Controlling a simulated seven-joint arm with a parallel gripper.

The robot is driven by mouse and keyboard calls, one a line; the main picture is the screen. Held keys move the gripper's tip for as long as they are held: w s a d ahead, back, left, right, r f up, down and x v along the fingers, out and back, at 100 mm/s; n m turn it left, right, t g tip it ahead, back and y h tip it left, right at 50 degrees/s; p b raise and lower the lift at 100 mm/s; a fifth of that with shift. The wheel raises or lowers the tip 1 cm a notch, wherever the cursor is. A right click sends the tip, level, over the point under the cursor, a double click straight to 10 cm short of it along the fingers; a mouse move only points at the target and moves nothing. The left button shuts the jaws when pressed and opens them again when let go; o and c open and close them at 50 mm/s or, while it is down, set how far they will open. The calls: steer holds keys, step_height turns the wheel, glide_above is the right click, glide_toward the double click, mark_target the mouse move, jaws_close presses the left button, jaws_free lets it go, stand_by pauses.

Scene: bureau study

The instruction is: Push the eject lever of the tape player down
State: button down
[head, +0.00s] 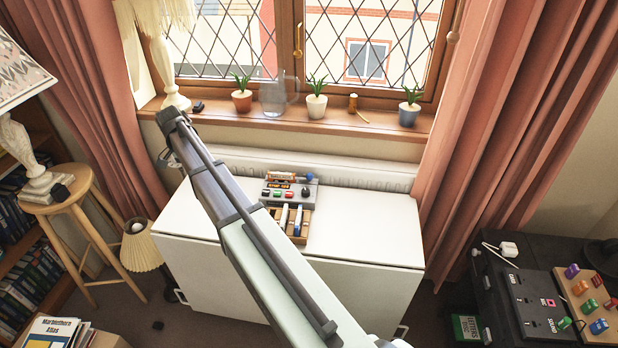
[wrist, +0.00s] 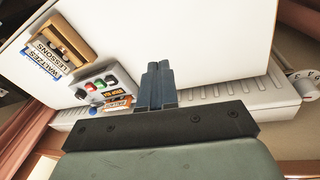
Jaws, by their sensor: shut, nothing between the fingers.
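The tape player (head: 284,198) is a grey box with coloured buttons and orange labels on the white cabinet top. It also shows in the wrist view (wrist: 116,80), left of my fingers. A blue-knobbed lever (head: 309,177), apparently the eject lever, is at its right back corner; the blue knob shows in the wrist view (wrist: 92,111). Whether it is up or down is hard to tell. My gripper (head: 169,158) is left of the player in the head view, apart from it. In the wrist view its fingertips (wrist: 157,66) are together, with nothing between them.
A wooden holder with cassettes (wrist: 73,39) sits next to the player. The white cabinet top (head: 365,235) is clear to its right. Behind it are a pale ridged radiator (head: 350,175) and a windowsill (head: 385,125) with potted plants and a glass jug. A lamp (head: 146,250) stands left.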

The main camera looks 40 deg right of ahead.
steer(key=s+d+m+y, duration=0.1)
steer(key=s+d+m, duration=0.2)
steer(key=d, duration=0.8)
steer(key=s+d+m+y, duration=0.1)
steer(key=s+d+m, duration=0.2)
steer(key=d, duration=0.9)
steer(key=s+d+m+t+y, duration=0.1)
steer(key=s+d, duration=0.5)
steer(key=d, duration=0.6)
steer(key=shift+s+r+m, duration=0.2)
steer(key=shift+s+m, duration=0.2)
steer(key=shift+m, duration=0.5)
steer(key=shift+w+a+f, duration=0.1)
steer(key=shift+a+f, duration=0.1)
steer(key=shift+f, duration=1.55)
steer(key=shift+a+f, duration=0.2)
steer(key=shift+f, duration=1.65)
steer(key=d, duration=0.2)
steer(key=d+r, duration=0.1)
steer(key=shift+s, duration=0.3)
